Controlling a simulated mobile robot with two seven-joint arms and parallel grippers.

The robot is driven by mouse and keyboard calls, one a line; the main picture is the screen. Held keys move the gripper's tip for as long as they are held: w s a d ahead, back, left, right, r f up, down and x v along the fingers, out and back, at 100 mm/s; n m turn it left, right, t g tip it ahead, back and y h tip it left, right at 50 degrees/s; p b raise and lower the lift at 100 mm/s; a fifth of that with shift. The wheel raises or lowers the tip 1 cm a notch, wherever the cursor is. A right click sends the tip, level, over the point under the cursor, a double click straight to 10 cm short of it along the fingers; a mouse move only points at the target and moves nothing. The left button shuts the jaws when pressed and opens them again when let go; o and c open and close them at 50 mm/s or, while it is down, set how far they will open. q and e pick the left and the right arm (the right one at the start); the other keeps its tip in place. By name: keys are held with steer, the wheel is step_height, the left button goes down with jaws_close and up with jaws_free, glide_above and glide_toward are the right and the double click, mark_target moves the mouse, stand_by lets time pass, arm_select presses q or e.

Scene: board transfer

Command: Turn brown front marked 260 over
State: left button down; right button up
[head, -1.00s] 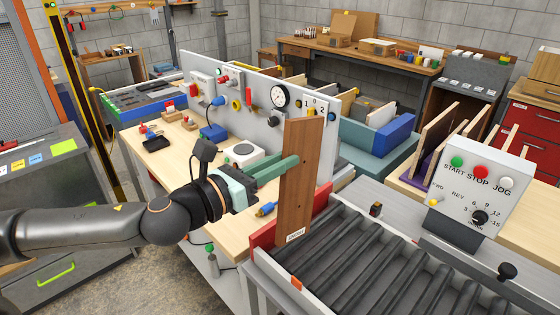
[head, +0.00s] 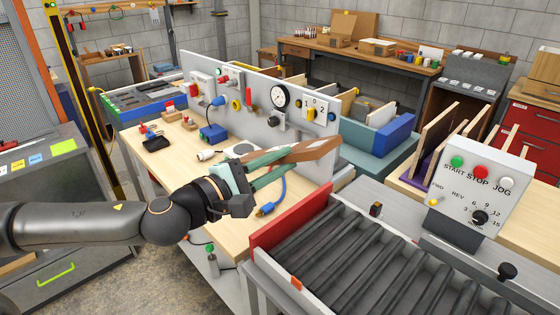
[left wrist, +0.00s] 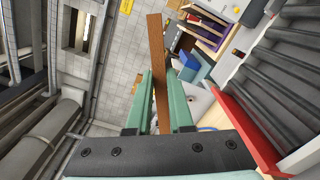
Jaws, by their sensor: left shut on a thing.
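The brown front (head: 318,149) is a long wooden board. In the head view it lies nearly level and foreshortened, in the air above the wooden bench, in front of the grey panel. My left gripper (head: 290,159) is shut on it with its green fingers. In the left wrist view the board (left wrist: 156,42) stands out edge-on between the two fingers of the left gripper (left wrist: 159,85). No 260 marking is readable on the sides that show. My right gripper is not in view.
The roller conveyor (head: 365,262) with its red end board (head: 290,228) is at the right of the bench (head: 185,165). The upright panel (head: 262,98) with gauge and switches stands close behind the board. A blue plug and cable (head: 267,208) lie on the bench below.

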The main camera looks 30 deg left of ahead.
arm_select(q)
steer(key=m, duration=0.5)
steer(key=shift+r, duration=0.15)
steer(key=shift+m, duration=0.4)
